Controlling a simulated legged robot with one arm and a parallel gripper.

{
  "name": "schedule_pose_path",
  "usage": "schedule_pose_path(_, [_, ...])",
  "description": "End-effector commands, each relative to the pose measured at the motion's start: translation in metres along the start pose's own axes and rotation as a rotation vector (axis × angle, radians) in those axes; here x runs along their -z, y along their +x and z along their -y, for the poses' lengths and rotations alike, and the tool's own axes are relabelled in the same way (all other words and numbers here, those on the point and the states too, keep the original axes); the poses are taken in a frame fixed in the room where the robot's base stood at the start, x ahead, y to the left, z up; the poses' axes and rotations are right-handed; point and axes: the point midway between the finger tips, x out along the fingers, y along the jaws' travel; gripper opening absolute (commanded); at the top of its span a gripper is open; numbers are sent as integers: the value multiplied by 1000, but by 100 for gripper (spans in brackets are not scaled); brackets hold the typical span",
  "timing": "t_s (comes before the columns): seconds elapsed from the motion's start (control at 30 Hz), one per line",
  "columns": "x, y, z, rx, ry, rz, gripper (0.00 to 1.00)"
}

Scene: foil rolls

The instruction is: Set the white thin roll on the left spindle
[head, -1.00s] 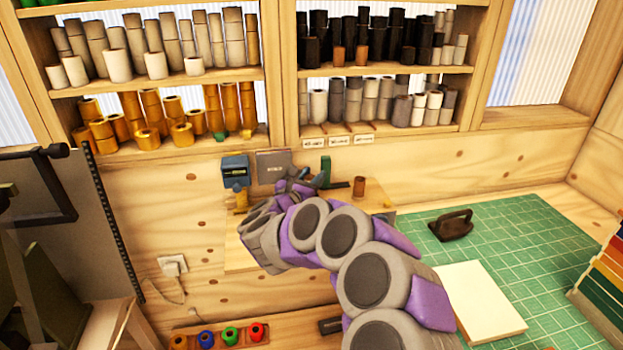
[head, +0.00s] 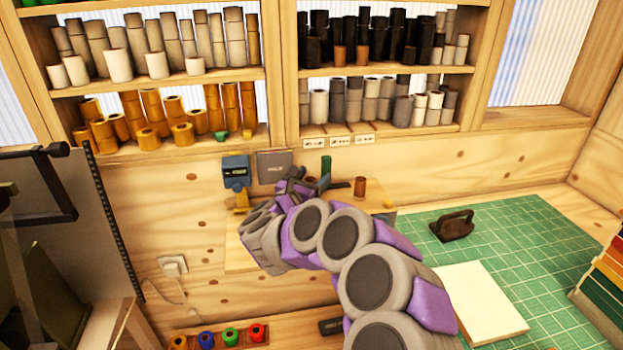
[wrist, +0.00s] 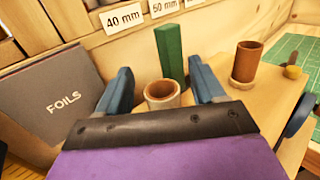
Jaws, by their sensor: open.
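A short white roll (wrist: 160,97) with a brown core stands upright on the wooden bench in the wrist view. It is between the two blue-grey fingers of my gripper (wrist: 160,68), which is open, with a gap at each side of the roll. In the head view my gripper (head: 308,183) is over the small bench and hides the roll. A brown tube (wrist: 246,63) with a pale ring at its foot stands to the right of the fingers; it also shows in the head view (head: 360,186). I cannot make out the left spindle in either view.
A green block (wrist: 170,52) stands just behind the white roll. A grey FOILS box (wrist: 70,100) is close left of the gripper. A blue device (head: 235,170) stands at the bench's back left. A green cutting mat (head: 540,240) with an iron (head: 453,226) lies to the right.

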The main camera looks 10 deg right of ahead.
Motion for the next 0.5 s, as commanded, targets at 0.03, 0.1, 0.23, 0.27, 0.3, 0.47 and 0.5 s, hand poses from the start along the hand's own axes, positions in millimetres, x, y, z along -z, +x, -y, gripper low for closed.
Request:
schedule_pose_path(0.03, [0,0,0,0,0,0,68])
schedule_pose_path(0.1, [0,0,0,0,0,0,68])
schedule_pose_path(0.23, [0,-2,0,-1,0,-1,68])
schedule_pose_path(0.27, [0,-4,-1,-2,0,-1,68])
schedule_pose_path(0.3, [0,-8,-1,-3,0,-2,68])
schedule_pose_path(0.47, [-1,-34,-2,-6,1,-4,68])
schedule_pose_path(0.5, [-1,-42,-2,-5,2,-4,68])
